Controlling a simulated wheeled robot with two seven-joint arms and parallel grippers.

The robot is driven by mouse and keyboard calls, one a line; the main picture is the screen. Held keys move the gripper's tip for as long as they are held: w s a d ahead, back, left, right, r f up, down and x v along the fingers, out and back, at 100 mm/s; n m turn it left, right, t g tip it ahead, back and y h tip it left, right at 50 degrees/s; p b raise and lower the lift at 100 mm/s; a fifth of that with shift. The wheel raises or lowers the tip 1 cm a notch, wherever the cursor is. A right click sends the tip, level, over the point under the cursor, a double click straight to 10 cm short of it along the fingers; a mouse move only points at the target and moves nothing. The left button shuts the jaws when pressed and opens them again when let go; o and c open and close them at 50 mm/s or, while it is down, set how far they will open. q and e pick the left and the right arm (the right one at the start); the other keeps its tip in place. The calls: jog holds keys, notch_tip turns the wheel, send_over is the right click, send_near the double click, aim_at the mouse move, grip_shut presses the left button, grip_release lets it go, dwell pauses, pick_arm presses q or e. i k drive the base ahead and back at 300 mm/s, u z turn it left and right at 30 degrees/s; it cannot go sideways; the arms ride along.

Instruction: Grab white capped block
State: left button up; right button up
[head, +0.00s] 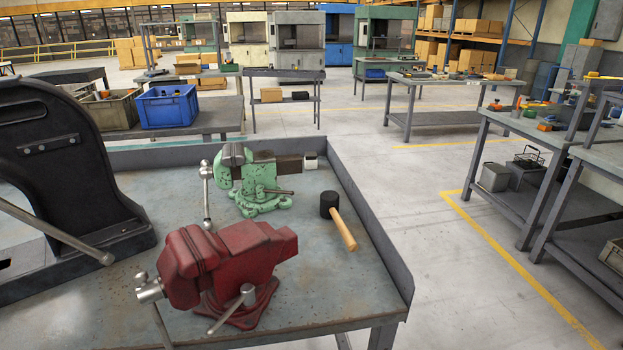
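A small block with a white top (311,161) is at the back right of the workbench, by the raised back corner. It sits right at the dark bar end of the green vise (258,177); I cannot tell whether they touch. Its lower part is hard to make out. Neither of my grippers shows in the head view.
A red vise (222,262) stands at the bench front. A black-headed mallet (337,217) with a wooden handle lies right of the green vise. A large black press frame (62,170) with a metal lever fills the left. A raised grey rim (371,220) edges the bench.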

aim_at(309, 165)
jog(key=k, duration=1.05)
jog(key=z, duration=1.3)
jog(key=i, duration=5.15)
jog(key=u, duration=4)
jog(key=i, duration=0.7)
